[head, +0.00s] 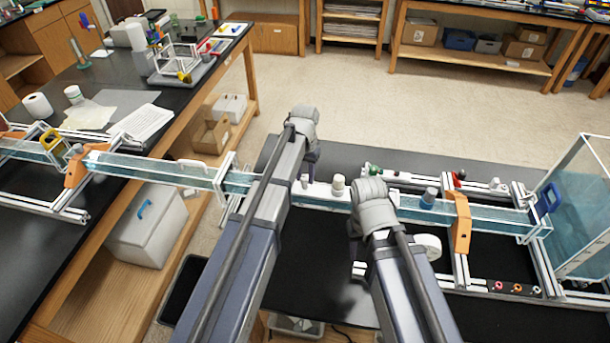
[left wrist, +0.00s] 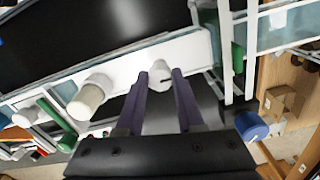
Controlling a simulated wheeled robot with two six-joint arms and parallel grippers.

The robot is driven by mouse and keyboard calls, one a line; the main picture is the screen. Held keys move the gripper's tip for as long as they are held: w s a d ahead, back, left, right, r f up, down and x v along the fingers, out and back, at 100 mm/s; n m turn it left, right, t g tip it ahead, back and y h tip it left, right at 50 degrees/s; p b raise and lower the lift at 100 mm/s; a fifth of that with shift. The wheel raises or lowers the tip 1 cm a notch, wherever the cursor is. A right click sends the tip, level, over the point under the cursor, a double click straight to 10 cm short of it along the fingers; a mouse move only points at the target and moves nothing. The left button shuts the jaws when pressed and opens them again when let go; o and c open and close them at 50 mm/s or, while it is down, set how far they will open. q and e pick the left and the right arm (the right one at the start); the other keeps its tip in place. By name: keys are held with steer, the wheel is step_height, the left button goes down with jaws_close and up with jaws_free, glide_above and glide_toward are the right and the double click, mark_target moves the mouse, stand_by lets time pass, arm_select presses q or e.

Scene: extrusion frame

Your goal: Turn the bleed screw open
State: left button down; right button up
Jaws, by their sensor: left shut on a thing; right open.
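The bleed screw (left wrist: 161,72), a small white knob with a dark slot in its face, stands out from a white block (left wrist: 196,46) in the left wrist view. My left gripper (left wrist: 160,80) has its two purple fingers on either side of it and is shut on it. In the head view the left gripper (head: 312,157) is mostly hidden by its own arm, over the white block on the channel. My right gripper (head: 355,247) is open, partly hidden below its wrist, in front of the channel and apart from the screw.
A cream cap (head: 338,185) stands beside the screw; it also shows in the left wrist view (left wrist: 90,95). An orange bracket (head: 460,222) and a grey-blue cap (head: 429,197) are on the channel to the right. A water tank (head: 580,210) stands at far right.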

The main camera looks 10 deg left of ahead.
arm_select(q)
steer(key=shift+n, duration=0.4)
steer(key=n, duration=1)
steer(key=shift+n, duration=0.4)
stand_by(0.4)
steer(key=c, duration=0.5)
jaws_free()
steer(key=shift+c, duration=0.2)
steer(key=shift+r, duration=0.1)
